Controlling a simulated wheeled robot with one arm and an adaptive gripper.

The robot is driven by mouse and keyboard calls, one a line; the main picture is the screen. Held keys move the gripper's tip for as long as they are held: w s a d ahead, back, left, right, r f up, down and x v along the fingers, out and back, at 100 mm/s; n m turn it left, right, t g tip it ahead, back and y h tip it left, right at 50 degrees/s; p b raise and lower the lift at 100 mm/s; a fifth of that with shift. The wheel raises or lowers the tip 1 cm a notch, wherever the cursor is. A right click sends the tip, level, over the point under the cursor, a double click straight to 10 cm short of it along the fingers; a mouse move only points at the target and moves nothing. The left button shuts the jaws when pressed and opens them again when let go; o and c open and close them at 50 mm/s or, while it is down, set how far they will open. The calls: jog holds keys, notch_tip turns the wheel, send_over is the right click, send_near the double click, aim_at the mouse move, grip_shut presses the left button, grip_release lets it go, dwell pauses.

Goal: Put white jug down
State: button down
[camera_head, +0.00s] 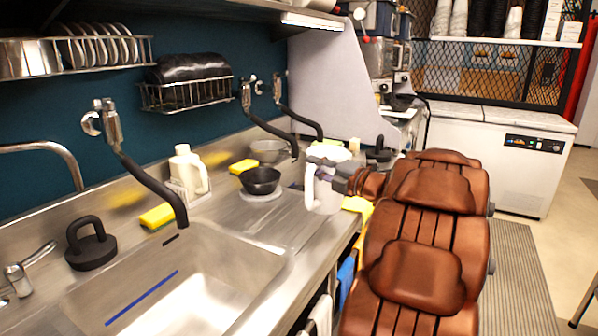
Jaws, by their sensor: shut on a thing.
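The white jug (322,192) is at the right end of the steel counter, with its handle towards the left. It looks upright.
A black bowl (260,181) stands on a light disc left of the jug. A steel bowl (268,151) and yellow sponges (243,166) lie behind. A white bottle (188,170) and the sink (190,275) are further left. Black hoses (300,120) hang over the counter.

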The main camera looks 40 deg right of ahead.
aim_at(321, 184)
jog(key=w+d+f+p, duration=0.1)
jog(key=w+f, duration=0.3)
jog(key=w, duration=0.4)
jog(key=shift+w+d, duration=0.2)
jog(key=shift+d, duration=0.55)
jog(key=shift+f, duration=0.2)
jog(key=c, duration=1.1)
grip_release()
jog(key=shift+r, duration=0.1)
jog(key=s, duration=0.4)
jog(key=s+b, duration=0.1)
jog(key=s, duration=0.3)
jog(key=s+d, duration=0.1)
jog(key=s, duration=0.3)
jog(key=shift+f, duration=0.3)
